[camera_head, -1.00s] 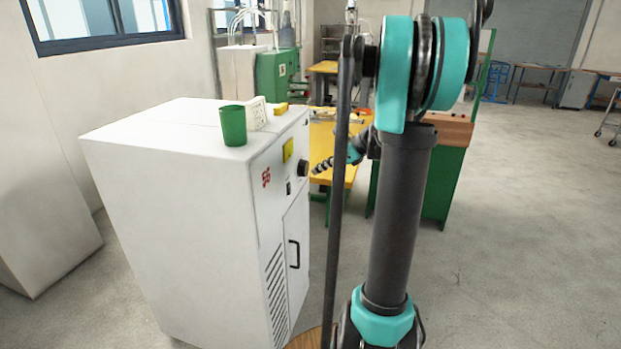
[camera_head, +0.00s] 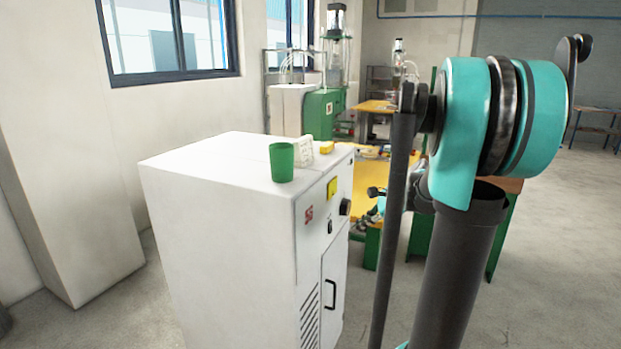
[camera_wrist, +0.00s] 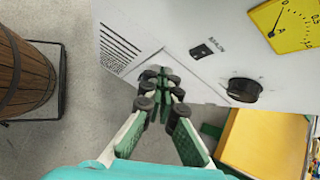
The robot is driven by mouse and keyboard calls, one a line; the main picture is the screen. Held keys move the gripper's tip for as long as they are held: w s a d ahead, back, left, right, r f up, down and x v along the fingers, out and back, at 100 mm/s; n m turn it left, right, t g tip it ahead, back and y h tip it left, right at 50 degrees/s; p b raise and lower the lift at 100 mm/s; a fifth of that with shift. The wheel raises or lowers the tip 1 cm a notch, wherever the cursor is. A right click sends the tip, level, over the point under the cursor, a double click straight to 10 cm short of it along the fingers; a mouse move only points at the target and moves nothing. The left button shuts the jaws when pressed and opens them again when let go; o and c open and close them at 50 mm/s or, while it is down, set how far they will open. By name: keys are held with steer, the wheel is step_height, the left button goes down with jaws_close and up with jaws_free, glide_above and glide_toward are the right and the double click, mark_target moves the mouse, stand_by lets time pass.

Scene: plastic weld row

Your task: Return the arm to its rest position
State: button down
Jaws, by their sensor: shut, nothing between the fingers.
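My gripper (camera_wrist: 160,78) is shut and empty in the wrist view, its green-and-white fingers with dark joints pointing at the white cabinet's front. In the head view only a small part of it shows, right of the cabinet and behind my dark arm links. The white cabinet (camera_head: 225,235) stands left of my arm. Its front carries a dark knob (camera_wrist: 243,89) and a yellow gauge (camera_wrist: 288,24). Whether the fingertips touch the cabinet cannot be told.
A green cup (camera_head: 281,163), a small white block (camera_head: 304,150) and a yellow block (camera_head: 326,147) stand on the cabinet. A yellow-topped table (camera_head: 367,185) is behind it. A wooden barrel (camera_wrist: 22,75) is at left in the wrist view. Open floor (camera_head: 560,240) lies right.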

steer(key=s+a+f+n+h, duration=0.1)
steer(key=s+f+n+h, duration=0.2)
steer(key=s+f+n, duration=0.4)
steer(key=s+f+n+h, duration=0.4)
steer(key=s+f+n, duration=0.3)
steer(key=s+n, duration=0.4)
steer(key=s, duration=0.3)
steer(key=shift+a+n, duration=0.4)
steer(key=shift+f, duration=0.1)
